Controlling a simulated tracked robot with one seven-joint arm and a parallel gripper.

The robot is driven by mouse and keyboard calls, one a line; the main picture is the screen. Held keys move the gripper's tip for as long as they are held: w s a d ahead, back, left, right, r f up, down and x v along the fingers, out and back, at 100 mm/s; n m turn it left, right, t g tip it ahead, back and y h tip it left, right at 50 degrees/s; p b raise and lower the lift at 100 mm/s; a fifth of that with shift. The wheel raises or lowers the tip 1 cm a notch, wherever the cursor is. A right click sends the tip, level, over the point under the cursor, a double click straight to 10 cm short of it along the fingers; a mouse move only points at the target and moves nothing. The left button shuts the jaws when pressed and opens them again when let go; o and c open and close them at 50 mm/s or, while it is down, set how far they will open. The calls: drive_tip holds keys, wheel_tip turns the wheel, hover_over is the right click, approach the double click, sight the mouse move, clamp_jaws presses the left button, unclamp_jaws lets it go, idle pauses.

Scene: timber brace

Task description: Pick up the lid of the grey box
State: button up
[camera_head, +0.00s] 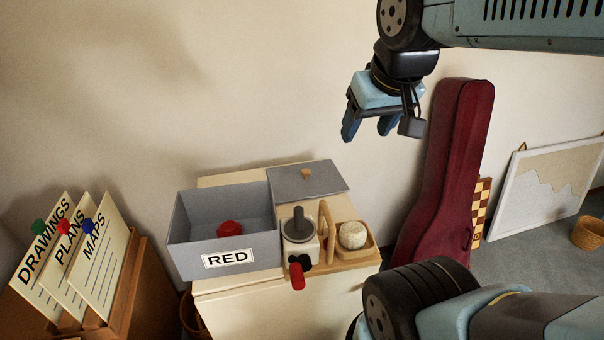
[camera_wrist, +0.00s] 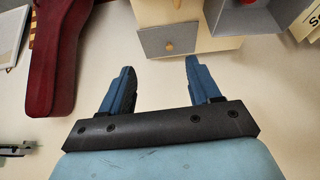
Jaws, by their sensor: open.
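The grey box (camera_head: 195,256) stands open on a cream cabinet, with a white "RED" label on its front and a red object (camera_head: 229,229) inside. Its flat grey lid (camera_head: 325,178) lies beside it on the right, toward the back, with a small wooden knob (camera_head: 306,174) on top. My gripper (camera_head: 369,129) is open and empty, well above the cabinet and to the right of the lid. In the wrist view the lid (camera_wrist: 152,38) and knob (camera_wrist: 169,46) show beyond the open fingers, apart from them; the box (camera_wrist: 238,20) is to their right.
A grinder-like device (camera_head: 299,231) with a red handle and a wooden tray (camera_head: 366,254) holding a pale round object stand in front of the lid. A dark red instrument case (camera_head: 447,180) leans on the wall at right. Labelled boards (camera_head: 75,258) stand at left.

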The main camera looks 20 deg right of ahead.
drive_tip(key=w+a+f+n+g+h, duration=0.25)
drive_tip(key=w+f+n, duration=0.25)
drive_tip(key=w, duration=0.4)
drive_tip(key=w+a+f+n+g+h, duration=0.1)
drive_tip(key=w+f+n+g+h, duration=0.3)
drive_tip(key=w, duration=0.5)
drive_tip(key=w+a+f+n+t+h, duration=0.25)
drive_tip(key=w+a+f+n, duration=0.3)
drive_tip(key=f, duration=0.35)
drive_tip(key=w+a+f+n+t+h, duration=0.1)
drive_tip(key=w+a+f+n+h, duration=0.2)
drive_tip(key=w+a+f+n, duration=0.35)
drive_tip(key=m, duration=0.1)
hover_over(289, 184)
wheel_tip(289, 184, down, 6)
drive_tip(key=shift+r, duration=0.15)
drive_tip(key=shift+x, duration=2.75)
drive_tip(key=shift+w+a, duration=0.1)
drive_tip(key=shift+w, duration=0.05)
drive_tip(key=shift+c, duration=0.3)
clamp_jaws()
